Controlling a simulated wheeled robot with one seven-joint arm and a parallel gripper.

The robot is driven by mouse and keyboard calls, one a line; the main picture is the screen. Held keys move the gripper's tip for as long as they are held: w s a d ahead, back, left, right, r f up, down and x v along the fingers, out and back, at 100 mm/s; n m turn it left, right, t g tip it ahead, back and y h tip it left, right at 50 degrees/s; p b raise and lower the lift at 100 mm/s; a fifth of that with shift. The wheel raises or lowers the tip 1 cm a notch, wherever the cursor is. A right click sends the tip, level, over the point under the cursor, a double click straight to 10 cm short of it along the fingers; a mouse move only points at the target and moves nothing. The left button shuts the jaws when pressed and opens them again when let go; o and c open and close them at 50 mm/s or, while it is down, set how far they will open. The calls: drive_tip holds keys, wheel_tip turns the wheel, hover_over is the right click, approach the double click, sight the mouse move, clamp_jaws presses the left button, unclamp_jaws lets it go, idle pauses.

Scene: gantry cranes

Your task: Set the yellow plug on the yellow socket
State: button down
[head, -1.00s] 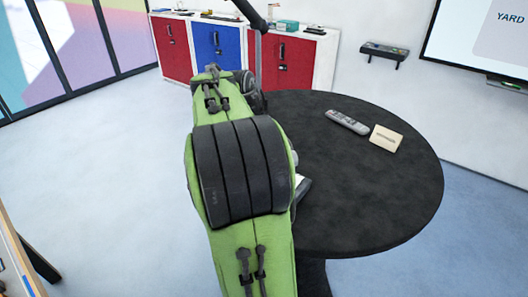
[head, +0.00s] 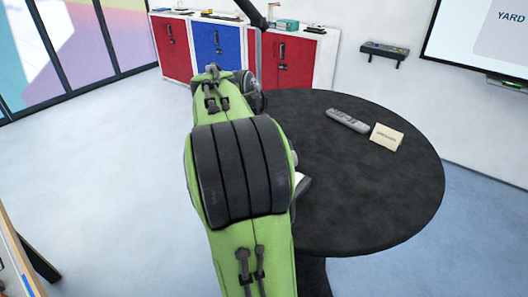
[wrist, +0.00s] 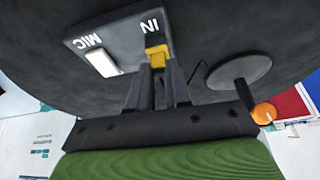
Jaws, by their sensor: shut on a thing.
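In the wrist view the yellow plug (wrist: 157,52) is between the tips of my gripper (wrist: 157,68), which is shut on it. The plug is at the edge of a dark box with the labels "IN" and "MIC" (wrist: 85,42), right by the "IN" label. I cannot tell the yellow socket apart from the plug, nor whether the plug touches it or is seated. In the head view my green arm hides the gripper and most of the box.
The box is on a round black table (head: 370,205). A white block (wrist: 102,63) sits by "MIC". A dark disc (wrist: 240,75) with a rod stands to the right in the wrist view. A remote (head: 347,121) and a small card (head: 386,137) lie on the table's far side.

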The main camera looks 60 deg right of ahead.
drive_tip(key=c, duration=0.5)
unclamp_jaws()
wheel_tip(320, 180, up, 7)
drive_tip(key=p, duration=0.6)
drive_tip(key=shift+r+p, duration=0.1)
drive_tip(key=shift+p, duration=0.3)
idle(0.4)
